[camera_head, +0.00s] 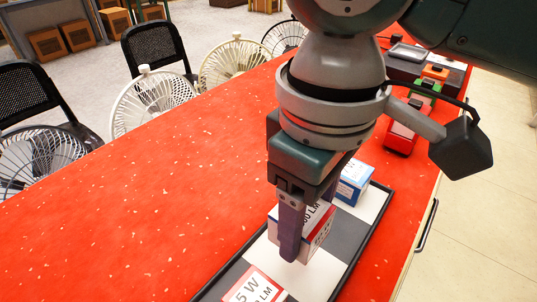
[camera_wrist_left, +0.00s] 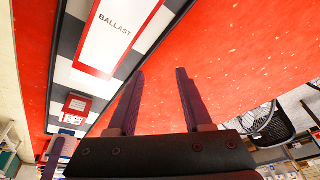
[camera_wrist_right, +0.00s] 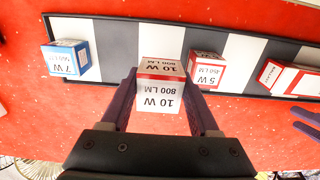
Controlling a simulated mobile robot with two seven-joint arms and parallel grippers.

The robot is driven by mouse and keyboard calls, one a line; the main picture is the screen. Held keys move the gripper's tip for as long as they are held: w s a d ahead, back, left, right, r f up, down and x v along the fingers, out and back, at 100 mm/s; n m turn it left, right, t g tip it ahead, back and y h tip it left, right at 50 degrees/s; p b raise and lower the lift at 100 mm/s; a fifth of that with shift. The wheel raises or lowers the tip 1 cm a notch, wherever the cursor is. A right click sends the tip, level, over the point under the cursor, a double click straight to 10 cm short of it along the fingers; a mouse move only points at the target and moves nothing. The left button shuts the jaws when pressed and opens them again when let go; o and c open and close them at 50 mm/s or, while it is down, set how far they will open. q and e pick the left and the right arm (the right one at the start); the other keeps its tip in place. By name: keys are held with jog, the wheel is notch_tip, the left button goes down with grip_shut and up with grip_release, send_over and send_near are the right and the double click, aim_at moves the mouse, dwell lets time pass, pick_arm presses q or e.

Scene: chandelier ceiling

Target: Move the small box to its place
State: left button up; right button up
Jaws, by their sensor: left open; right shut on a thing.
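The small box (camera_wrist_right: 160,82) is white with a red band and reads "10 W 800 LM". My right gripper (camera_wrist_right: 165,105) is shut on it. In the head view the small box (camera_head: 318,222) is held over the black-and-white striped tray (camera_head: 322,272), and my right gripper (camera_head: 291,225) partly hides it. I cannot tell whether the box touches the tray. In the left wrist view my left gripper (camera_wrist_left: 155,100) is open and empty over the red table, beside the tray.
On the tray stand a blue-and-white "7 W" box (camera_wrist_right: 67,59) and a red-and-white "5 W" box (camera_wrist_right: 207,70). A long "BALLAST" box (camera_wrist_left: 118,33) lies farther along it. Fans (camera_head: 235,62) and black chairs (camera_head: 155,48) line the red table's left side.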

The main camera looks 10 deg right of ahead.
aim_at(298, 265)
pick_arm(q)
jog(key=shift+f+b, duration=0.7)
jog(key=shift+f, duration=0.15)
pick_arm(e)
jog(key=shift+f, duration=3.15)
pick_arm(q)
jog(key=shift+w, duration=0.1)
pick_arm(e)
jog(key=shift+f, duration=0.1)
pick_arm(q)
jog(key=shift+d, duration=0.1)
pick_arm(e)
jog(key=o, duration=1.1)
jog(key=shift+c, duration=0.2)
